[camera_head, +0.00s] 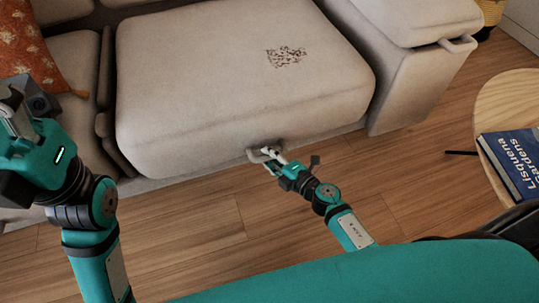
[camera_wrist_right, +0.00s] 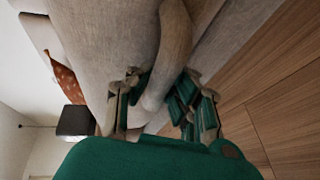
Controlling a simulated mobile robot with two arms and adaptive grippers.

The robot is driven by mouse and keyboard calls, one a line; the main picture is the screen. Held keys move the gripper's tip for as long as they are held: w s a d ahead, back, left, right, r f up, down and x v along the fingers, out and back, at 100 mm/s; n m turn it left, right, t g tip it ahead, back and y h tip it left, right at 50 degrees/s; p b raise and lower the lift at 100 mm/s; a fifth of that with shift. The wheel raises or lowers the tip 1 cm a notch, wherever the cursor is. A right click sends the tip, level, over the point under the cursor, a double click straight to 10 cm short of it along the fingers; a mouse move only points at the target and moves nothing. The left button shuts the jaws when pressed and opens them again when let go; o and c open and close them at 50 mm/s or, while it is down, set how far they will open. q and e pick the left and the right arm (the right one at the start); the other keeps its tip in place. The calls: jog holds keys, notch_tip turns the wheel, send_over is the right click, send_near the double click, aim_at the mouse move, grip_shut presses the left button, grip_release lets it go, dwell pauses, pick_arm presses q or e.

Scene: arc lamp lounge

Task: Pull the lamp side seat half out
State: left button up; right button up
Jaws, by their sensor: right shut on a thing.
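The seat (camera_head: 230,85) is a wide beige sofa cushion block with a brown speckled patch on its top right. It lies between the left cushion and the right armrest, its front face near the armrest's front. A pale loop handle (camera_head: 254,156) sticks out low on its front. My right gripper (camera_head: 272,157) is shut on this handle. In the right wrist view, the handle (camera_wrist_right: 174,45) runs down between the fingers (camera_wrist_right: 158,88). My left gripper (camera_head: 14,118) is raised at the left edge, away from the seat; its jaw opening is unclear.
The armrest (camera_head: 420,85) borders the seat on the right. A round wooden table (camera_head: 505,100) with a blue book (camera_head: 512,160) stands at the right. An orange pillow (camera_head: 28,45) lies at upper left. The wooden floor (camera_head: 190,235) in front of the seat is bare.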

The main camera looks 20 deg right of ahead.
grip_shut()
jog(key=s, duration=1)
jog(key=shift+d, duration=0.15)
jog(key=o, duration=0.9)
grip_release()
jog(key=v, duration=1.2)
